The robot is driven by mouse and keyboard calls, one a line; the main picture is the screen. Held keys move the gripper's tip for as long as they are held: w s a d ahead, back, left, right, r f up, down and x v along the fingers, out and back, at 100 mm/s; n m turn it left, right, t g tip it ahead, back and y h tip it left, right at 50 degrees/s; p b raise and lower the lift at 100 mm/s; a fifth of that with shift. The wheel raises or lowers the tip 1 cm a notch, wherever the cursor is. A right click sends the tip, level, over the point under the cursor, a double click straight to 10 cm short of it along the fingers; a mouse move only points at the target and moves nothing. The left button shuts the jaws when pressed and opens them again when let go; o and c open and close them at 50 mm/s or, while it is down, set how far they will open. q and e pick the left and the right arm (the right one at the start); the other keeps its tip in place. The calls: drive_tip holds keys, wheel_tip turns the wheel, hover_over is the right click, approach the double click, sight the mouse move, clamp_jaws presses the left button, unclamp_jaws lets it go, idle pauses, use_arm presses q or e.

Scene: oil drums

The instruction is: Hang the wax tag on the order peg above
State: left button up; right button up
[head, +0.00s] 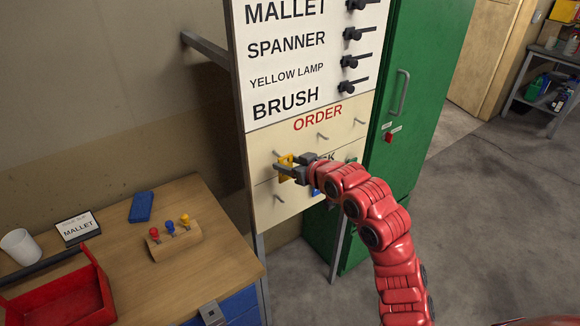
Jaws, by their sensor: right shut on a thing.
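My right gripper (290,170) is shut on a yellow tag (285,161), which I take to be the wax tag; its lettering is too small to read. It is at the left part of the cream board, close in front of it; I cannot tell whether the tag touches a peg. The red word ORDER (317,118) is above, with small pegs below it, one in the middle (322,136) and one at the right (359,122). My gripper covers part of a dark word lower down. My left gripper is not in view.
A white sign (286,72) with tool names and black knobs is above. A green cabinet (420,90) stands right of the board. The wooden table (185,200) at left holds a red tray (62,300), a white cup (20,246), a MALLET card (77,227) and a blue block (142,207).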

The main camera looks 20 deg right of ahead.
drive_tip(key=shift+w+a+f+b, duration=0.1)
drive_tip(key=shift+w+a+b, duration=0.15)
drive_tip(key=shift+w+b, duration=0.35)
drive_tip(key=shift+w+a+b, duration=0.2)
drive_tip(key=shift+w+b, duration=0.25)
drive_tip(key=shift+w, duration=0.1)
idle(0.6)
drive_tip(key=shift+w+a+f+b, duration=0.2)
drive_tip(key=shift+w+b, duration=0.45)
drive_tip(key=shift+b, duration=0.1)
idle(0.6)
drive_tip(key=o, duration=1.4)
